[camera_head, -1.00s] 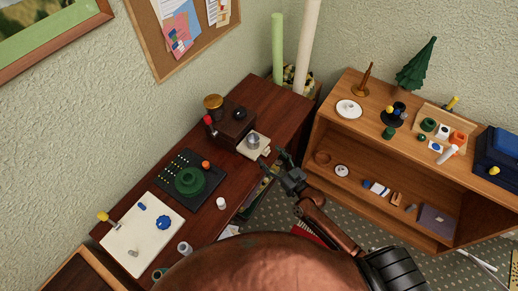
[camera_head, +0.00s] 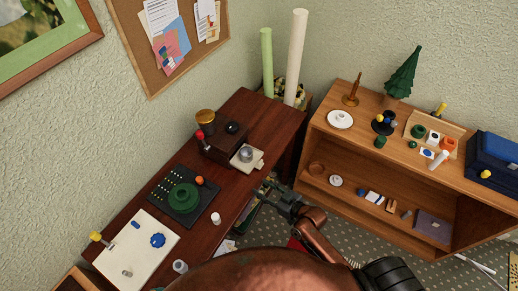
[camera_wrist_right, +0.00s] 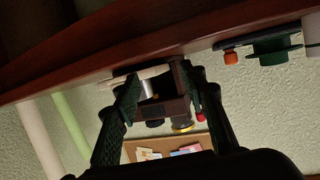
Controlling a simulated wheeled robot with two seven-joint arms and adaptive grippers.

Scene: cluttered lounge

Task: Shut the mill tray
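The mill (camera_head: 216,147) is a dark brown box on the desk, with a gold top and a red-knobbed lever. Its pale tray (camera_head: 258,164) sticks out of the side facing the right, with a round metal cup (camera_head: 246,154) on it. My right gripper (camera_head: 268,185) is empty, just beyond the desk edge and below the tray in the picture. In the right wrist view my gripper (camera_wrist_right: 160,76) is open, with its two fingers spread and the mill (camera_wrist_right: 178,105) and tray (camera_wrist_right: 146,73) seen between them, apparently a little way off. My left gripper is not in view.
The desk (camera_head: 222,188) also holds a black board (camera_head: 160,192) with a green round piece, a white cup (camera_head: 215,218) and a white board (camera_head: 115,262). A wooden shelf (camera_head: 330,130) with many small things stands to the right. The gap between holds my right arm.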

